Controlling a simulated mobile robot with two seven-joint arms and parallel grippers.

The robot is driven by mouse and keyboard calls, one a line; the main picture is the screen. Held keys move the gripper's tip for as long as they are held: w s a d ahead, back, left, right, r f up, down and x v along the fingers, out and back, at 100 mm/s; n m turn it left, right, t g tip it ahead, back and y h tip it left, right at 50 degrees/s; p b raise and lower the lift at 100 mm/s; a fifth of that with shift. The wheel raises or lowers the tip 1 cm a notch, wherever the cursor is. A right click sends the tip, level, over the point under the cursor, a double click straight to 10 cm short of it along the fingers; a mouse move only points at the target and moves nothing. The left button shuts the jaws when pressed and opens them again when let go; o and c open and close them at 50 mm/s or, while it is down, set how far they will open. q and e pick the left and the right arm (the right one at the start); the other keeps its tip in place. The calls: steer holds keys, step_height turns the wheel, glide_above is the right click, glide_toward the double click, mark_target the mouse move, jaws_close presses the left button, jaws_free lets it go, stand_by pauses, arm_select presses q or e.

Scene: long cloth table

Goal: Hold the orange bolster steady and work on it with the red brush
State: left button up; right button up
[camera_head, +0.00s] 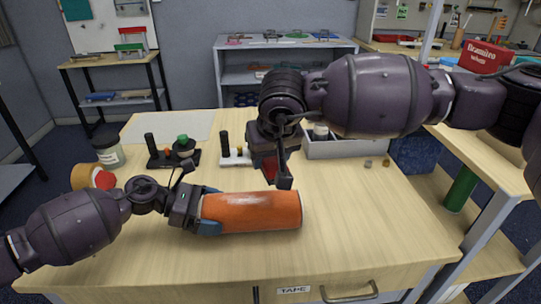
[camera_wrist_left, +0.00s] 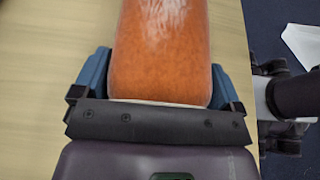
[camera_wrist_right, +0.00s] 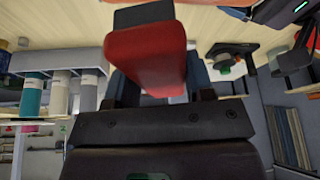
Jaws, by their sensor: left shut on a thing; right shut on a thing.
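The orange bolster (camera_head: 255,211) lies on its side on the wooden table, with a whitish patch along its top. My left gripper (camera_head: 208,212) is shut on its left end; in the left wrist view the blue fingers (camera_wrist_left: 158,92) sit on both sides of the bolster (camera_wrist_left: 162,50). My right gripper (camera_head: 272,150) is above the bolster, pointing down. It is shut on the red brush (camera_wrist_right: 147,58), which fills the space between its fingers in the right wrist view. In the head view the brush (camera_head: 269,168) is mostly hidden by the gripper. I cannot tell whether it touches the bolster.
Behind the bolster are a black stand with pegs (camera_head: 172,157), a white stand (camera_head: 235,156) and a grey bin (camera_head: 340,147). A jar (camera_head: 108,151) and an orange roll (camera_head: 87,177) are at the left. The table's front right is clear.

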mark_target(267, 193)
steer(key=shift+f+n, duration=0.25)
steer(key=shift+n, duration=0.05)
steer(key=shift+f, duration=3.2)
steer(key=shift+a+f, duration=0.55)
steer(key=shift+a, duration=0.35)
steer(key=shift+c, duration=0.4)
steer(key=shift+a, duration=0.35)
steer(key=shift+a+f, duration=0.15)
steer(key=shift+a, duration=4.35)
steer(key=shift+d, duration=0.45)
arm_select(q)
steer(key=shift+d, duration=0.1)
arm_select(e)
steer(key=shift+d, duration=5.25)
steer(key=shift+d+r, duration=0.15)
steer(key=shift+r, duration=4)
